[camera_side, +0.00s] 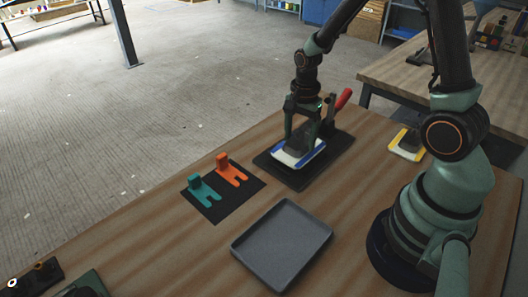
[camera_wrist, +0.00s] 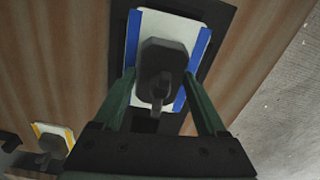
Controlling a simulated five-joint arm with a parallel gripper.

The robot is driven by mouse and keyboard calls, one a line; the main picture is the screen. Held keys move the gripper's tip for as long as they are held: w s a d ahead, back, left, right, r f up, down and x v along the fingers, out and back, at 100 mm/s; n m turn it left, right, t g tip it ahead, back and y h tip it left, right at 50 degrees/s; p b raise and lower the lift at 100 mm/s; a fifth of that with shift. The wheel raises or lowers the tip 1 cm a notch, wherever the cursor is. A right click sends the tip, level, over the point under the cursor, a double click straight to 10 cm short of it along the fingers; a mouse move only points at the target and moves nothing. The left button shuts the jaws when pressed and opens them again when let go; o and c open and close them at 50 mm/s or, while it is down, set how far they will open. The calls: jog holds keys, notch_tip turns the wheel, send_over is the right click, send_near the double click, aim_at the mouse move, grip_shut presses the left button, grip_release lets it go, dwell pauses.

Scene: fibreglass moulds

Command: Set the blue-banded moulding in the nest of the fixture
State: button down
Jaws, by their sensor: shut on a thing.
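The blue-banded moulding (camera_side: 287,158) is a pale panel with blue bands along two sides and a dark raised block in its middle. It also shows in the wrist view (camera_wrist: 147,21). My gripper (camera_side: 301,139) is shut on its dark block, with the green fingers (camera_wrist: 159,77) on either side. The moulding is over the black base plate of the fixture (camera_side: 292,180), which carries a red-handled clamp (camera_side: 343,99) at its far right. The nest is hidden under the moulding, and I cannot tell whether the moulding is resting or slightly above it.
A yellow-banded moulding (camera_side: 402,152) lies on the table right of the fixture. A black mat (camera_side: 219,208) with a teal part (camera_side: 204,190) and an orange part (camera_side: 232,172) lies to the left. An empty grey tray (camera_side: 282,245) lies in front.

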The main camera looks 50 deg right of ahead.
jog(key=shift+f, duration=0.7)
jog(key=shift+f, duration=0.25)
grip_release()
notch_tip(320, 180, up, 13)
jog(key=shift+f, duration=0.2)
jog(key=s+a+r+n+t, duration=0.5)
jog(key=r+n, duration=0.4)
jog(key=n, duration=0.7)
jog(key=shift+s+a+r+t, duration=0.35)
jog(key=shift+s+a, duration=0.4)
jog(key=shift+a, duration=0.25)
